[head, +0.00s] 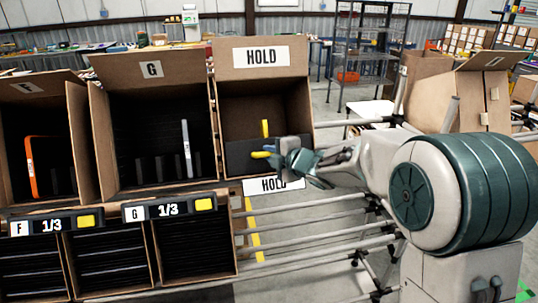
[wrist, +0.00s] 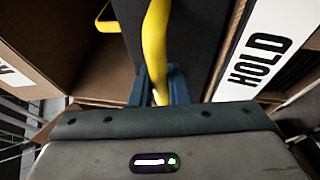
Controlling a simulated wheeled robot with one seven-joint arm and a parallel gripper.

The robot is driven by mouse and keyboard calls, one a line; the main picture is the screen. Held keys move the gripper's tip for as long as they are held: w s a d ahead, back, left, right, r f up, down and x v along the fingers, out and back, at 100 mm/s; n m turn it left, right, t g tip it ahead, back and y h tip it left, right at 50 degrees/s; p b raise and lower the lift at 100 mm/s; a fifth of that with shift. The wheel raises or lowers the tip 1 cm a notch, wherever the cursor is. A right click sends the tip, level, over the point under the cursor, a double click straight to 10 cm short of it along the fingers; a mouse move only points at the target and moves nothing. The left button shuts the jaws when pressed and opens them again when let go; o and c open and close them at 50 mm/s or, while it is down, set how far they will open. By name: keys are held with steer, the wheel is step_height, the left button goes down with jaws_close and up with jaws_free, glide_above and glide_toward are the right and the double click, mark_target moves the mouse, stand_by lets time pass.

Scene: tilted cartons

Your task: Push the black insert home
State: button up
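The black insert (head: 238,160) sits in the front of the HOLD carton (head: 262,85), low in its opening; the carton's brown inside shows above it. The insert carries two yellow handles: one (head: 265,128) stands up at its top, the other (head: 260,154) sticks out at the front. My gripper (head: 278,152) is at the front handle. In the wrist view, its blue fingers (wrist: 160,90) lie on both sides of a yellow handle (wrist: 155,45) and appear closed on it. The insert's dark face (wrist: 192,35) is just beyond. How deep the insert sits is hidden.
Carton G (head: 150,125) stands left of the HOLD carton, with a grey upright item (head: 187,148) inside; carton F (head: 38,140) is further left with an orange one. Counter displays (head: 170,208) sit below. Metal rails (head: 330,250) run under my arm.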

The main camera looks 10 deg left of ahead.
steer(key=o, duration=0.4)
steer(key=shift+w+f, duration=0.1)
steer(key=shift+w, duration=0.1)
steer(key=shift+c, duration=0.2)
steer(key=b+v, duration=0.1)
steer(key=v, duration=1.3)
steer(key=shift+a, duration=0.15)
